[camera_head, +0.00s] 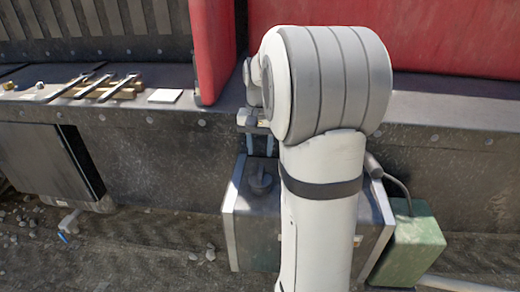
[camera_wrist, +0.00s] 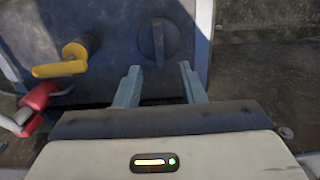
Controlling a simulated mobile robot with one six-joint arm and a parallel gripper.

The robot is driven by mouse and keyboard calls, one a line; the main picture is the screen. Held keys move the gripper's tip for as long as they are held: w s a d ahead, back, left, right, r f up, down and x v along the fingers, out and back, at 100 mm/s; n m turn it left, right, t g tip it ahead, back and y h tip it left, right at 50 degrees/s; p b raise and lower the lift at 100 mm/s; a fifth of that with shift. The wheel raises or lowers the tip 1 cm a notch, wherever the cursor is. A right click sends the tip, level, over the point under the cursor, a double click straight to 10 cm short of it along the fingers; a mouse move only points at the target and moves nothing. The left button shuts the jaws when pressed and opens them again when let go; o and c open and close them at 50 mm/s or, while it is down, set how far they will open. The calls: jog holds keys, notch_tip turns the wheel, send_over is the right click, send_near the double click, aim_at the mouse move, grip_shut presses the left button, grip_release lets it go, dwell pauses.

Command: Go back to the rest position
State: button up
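My gripper (camera_wrist: 160,80) is open in the wrist view, with its two fingers apart and nothing seen between them. It faces a dark box panel (camera_wrist: 110,30) that carries a round black knob (camera_wrist: 158,40) just beyond the fingertips. My arm hides much of the box.
A green box (camera_head: 412,245) stands right of the dark box. Tools (camera_head: 100,88) and a pale square (camera_head: 165,96) lie on the ledge at left. A red panel (camera_head: 212,50) rises behind the arm. A dark cabinet (camera_head: 45,160) is at left, with open rubble ground between.

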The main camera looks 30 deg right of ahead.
dwell(0.3)
jog(key=s+a+n+t, duration=0.1)
jog(key=s+a+n, duration=0.2)
jog(key=s+a, duration=0.4)
jog(key=s+a+f+n+t, duration=0.1)
jog(key=s+a+n, duration=0.3)
jog(key=s+a, duration=0.4)
jog(key=shift+s+f+t, duration=0.2)
jog(key=shift+s+t, duration=0.1)
jog(key=shift+s, duration=1.9)
